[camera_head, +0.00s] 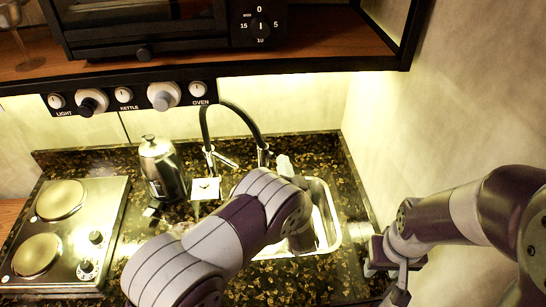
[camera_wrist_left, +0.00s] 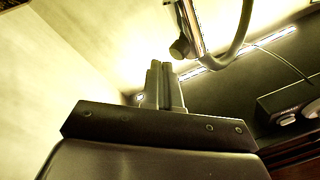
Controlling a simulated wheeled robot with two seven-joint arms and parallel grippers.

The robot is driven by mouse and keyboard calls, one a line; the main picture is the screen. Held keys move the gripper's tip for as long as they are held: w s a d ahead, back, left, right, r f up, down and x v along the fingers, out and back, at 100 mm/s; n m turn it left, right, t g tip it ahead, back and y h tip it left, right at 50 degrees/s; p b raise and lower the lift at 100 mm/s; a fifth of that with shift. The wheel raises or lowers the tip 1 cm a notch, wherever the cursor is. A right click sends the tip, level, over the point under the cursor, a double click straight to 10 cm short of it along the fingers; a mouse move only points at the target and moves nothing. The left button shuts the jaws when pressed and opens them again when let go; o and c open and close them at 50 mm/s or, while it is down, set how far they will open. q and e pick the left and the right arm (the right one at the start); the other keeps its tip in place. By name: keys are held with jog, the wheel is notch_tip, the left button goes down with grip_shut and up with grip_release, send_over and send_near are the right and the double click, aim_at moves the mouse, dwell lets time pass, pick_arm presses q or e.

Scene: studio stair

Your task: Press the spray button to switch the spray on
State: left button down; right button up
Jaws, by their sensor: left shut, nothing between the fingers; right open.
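The sink tap has a black hose arching over it (camera_head: 238,112), with metal parts by the sink's back edge. In the left wrist view a metal tap part (camera_wrist_left: 190,25) with a dark round knob hangs at the top, just beyond my fingertips. I cannot tell for certain which part is the spray button. My left gripper (camera_head: 284,162) reaches over the sink beside the tap, partly hidden by my arm; its shut, empty fingers (camera_wrist_left: 164,88) show in the wrist view, apparently apart from the knob. My right gripper (camera_head: 398,280) is open and empty at the right, low beside the counter.
The sink (camera_head: 331,232) is largely covered by my left arm. A metal kettle (camera_head: 162,170) and a two-plate hob (camera_head: 108,210) stand to the left. The knob panel (camera_head: 130,97) and oven shelf overhang the back. A wall rises close on the right.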

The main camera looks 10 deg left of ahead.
pick_arm(q)
jog(key=shift+d, duration=0.15)
jog(key=shift+s+d+b, duration=0.15)
jog(key=shift+s+d, duration=0.25)
jog(key=shift+d, duration=0.35)
jog(key=shift+s+d+b, duration=0.1)
jog(key=shift+s+d, duration=0.35)
jog(key=shift+d, duration=0.25)
jog(key=shift+s+d+b, duration=0.15)
jog(key=shift+s+d, duration=0.25)
jog(key=shift+d, duration=0.35)
